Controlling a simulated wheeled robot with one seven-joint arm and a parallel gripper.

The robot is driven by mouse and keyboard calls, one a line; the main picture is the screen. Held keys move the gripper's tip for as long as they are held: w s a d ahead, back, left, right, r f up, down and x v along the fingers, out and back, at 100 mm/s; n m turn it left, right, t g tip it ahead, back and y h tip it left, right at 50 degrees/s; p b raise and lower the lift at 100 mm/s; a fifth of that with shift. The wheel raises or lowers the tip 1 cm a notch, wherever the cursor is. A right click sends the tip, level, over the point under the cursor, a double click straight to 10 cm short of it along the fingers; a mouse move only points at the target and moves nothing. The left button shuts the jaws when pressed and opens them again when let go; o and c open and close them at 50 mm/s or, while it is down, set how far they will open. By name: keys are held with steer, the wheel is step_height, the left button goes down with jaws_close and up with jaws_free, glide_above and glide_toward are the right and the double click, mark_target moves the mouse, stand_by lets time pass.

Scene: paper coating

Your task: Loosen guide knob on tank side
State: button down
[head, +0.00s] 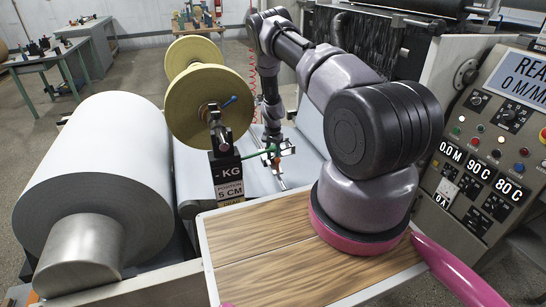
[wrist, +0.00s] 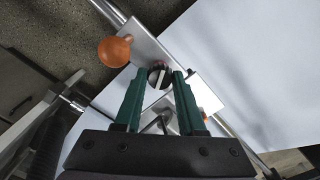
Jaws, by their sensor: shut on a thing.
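The guide knob (wrist: 158,74), round and black with a pale bar across its face, sits on a silver metal plate (wrist: 190,84) in the wrist view. My gripper (wrist: 159,82) has its two green fingers closed on either side of the knob. An orange ball knob (wrist: 115,52) stands just left of the fingers. In the head view my gripper (head: 272,151) is small, low over the guide rail behind the sign. The guide knob itself is too small to make out there.
White paper (wrist: 255,65) spreads right of the plate, beside a metal rod (wrist: 108,13). In the head view, a large paper roll (head: 95,165) is at left, yellow-flanged reels (head: 205,108) are nearer my arm, and a control panel (head: 490,150) is at right.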

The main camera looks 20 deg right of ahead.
mark_target(273, 157)
steer(key=n, duration=0.5)
steer(key=shift+n, duration=2.4)
steer(key=c, duration=0.8)
jaws_free()
steer(key=shift+o, duration=0.2)
steer(key=shift+r, duration=0.1)
step_height(273, 157, up, 11)
steer(key=shift+f, duration=0.2)
